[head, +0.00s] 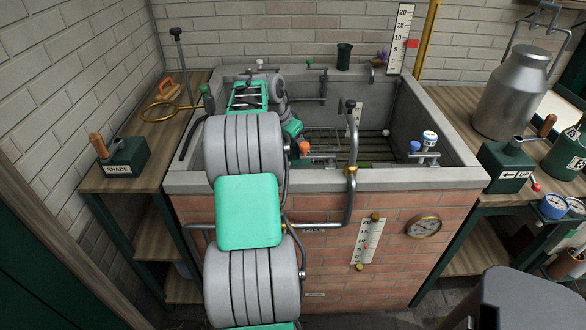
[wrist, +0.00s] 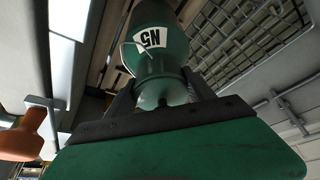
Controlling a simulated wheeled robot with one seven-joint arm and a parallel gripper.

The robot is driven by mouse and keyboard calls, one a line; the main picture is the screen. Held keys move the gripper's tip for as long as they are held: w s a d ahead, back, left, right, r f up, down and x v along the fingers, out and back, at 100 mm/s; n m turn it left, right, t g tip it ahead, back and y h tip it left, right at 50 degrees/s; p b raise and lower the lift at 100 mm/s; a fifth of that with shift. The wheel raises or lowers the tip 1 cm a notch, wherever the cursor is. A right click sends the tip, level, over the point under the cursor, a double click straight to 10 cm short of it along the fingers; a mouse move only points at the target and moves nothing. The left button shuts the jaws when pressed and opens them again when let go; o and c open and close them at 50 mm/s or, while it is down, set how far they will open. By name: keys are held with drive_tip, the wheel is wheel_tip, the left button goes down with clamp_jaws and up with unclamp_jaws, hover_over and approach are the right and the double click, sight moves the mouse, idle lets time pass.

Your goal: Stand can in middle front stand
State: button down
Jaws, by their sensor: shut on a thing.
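A green can (wrist: 165,62) with a white label, marked with a 5 and an N, shows in the wrist view. My gripper (wrist: 161,78) is shut on it, with one dark finger on each side of its narrow part. The far end of the can runs out of the top of the picture. In the head view my arm reaches over the front wall of the grey tub (head: 420,176). My arm hides most of the gripper area there, and I cannot make out the can. I cannot tell which part is the middle front stand.
A wire rack (head: 335,140) lies inside the tub; wire mesh (wrist: 240,35) also shows in the wrist view. An orange knob (wrist: 20,135) is close on the left. A bent pipe (head: 352,150) and blue-white knobs (head: 429,138) rise at the tub's front. A milk churn (head: 512,92) stands right.

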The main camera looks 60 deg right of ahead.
sight(293, 159)
drive_tip(key=shift+f, duration=2.35)
drive_tip(key=shift+f, duration=0.2)
drive_tip(key=shift+c, duration=1.8)
unclamp_jaws()
drive_tip(key=shift+f, duration=0.1)
drive_tip(key=shift+r, duration=0.35)
drive_tip(key=v, duration=1.1)
drive_tip(key=shift+w+a+r, duration=0.1)
drive_tip(key=shift+a+r, duration=0.15)
drive_tip(key=shift+r, duration=0.05)
drive_tip(key=shift+p, duration=0.3)
